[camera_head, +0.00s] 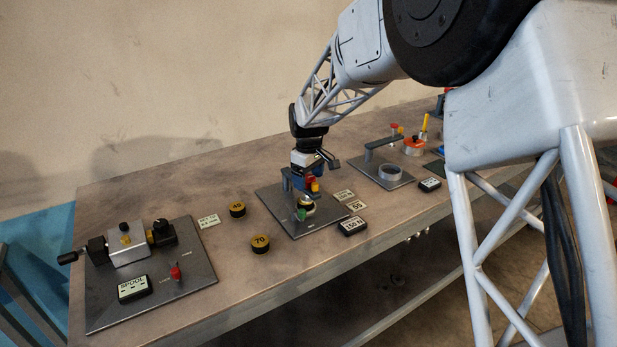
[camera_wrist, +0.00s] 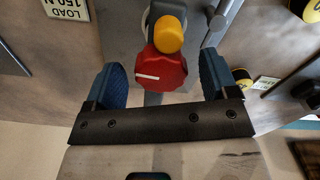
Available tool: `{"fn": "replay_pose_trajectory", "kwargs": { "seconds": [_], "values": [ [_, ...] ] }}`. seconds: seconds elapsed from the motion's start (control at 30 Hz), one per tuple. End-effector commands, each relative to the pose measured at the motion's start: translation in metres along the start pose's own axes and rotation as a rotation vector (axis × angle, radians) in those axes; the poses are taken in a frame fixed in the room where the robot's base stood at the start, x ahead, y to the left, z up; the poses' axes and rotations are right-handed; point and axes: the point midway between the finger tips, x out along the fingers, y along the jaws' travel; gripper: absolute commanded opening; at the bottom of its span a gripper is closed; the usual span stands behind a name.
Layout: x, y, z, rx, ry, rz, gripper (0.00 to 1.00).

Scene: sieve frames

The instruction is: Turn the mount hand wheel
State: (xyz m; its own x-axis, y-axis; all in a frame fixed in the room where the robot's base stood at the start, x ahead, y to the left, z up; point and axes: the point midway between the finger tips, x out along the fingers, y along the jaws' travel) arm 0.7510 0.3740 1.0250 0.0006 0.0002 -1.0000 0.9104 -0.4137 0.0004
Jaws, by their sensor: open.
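The red hand wheel (camera_wrist: 165,70) with a white mark stands on the mount in the middle of the bench. A yellow knob (camera_wrist: 168,35) sits just beyond it. In the head view the red wheel (camera_head: 311,181) is partly hidden by my gripper. My gripper (camera_wrist: 161,65) is open, with one blue finger to each side of the red wheel and a visible gap on both sides. In the head view my gripper (camera_head: 303,178) is low over the centre plate (camera_head: 280,212).
Left is a plate (camera_head: 200,262) with a crank box (camera_head: 128,245) and small red lever (camera_head: 175,273). Black discs marked 40 (camera_head: 237,209) and 70 (camera_head: 260,244) lie left of the mount. Label blocks stand near the front edge.

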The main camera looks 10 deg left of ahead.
Motion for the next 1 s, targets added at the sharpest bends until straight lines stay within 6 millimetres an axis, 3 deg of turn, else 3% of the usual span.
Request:
{"fn": "replay_pose_trajectory", "kwargs": {
  "seconds": [0.27, 0.6, 1.0],
  "values": [
    [0.0008, 0.0, 0.0, 0.0, 0.0, 0.0, 0.8],
    [0.0007, 0.0, 0.0, 0.0, 0.0, 0.0, 0.3],
    [0.0006, -0.0007, -0.0001, 0.134, 0.0, 0.0, 0.3]
  ]
}}
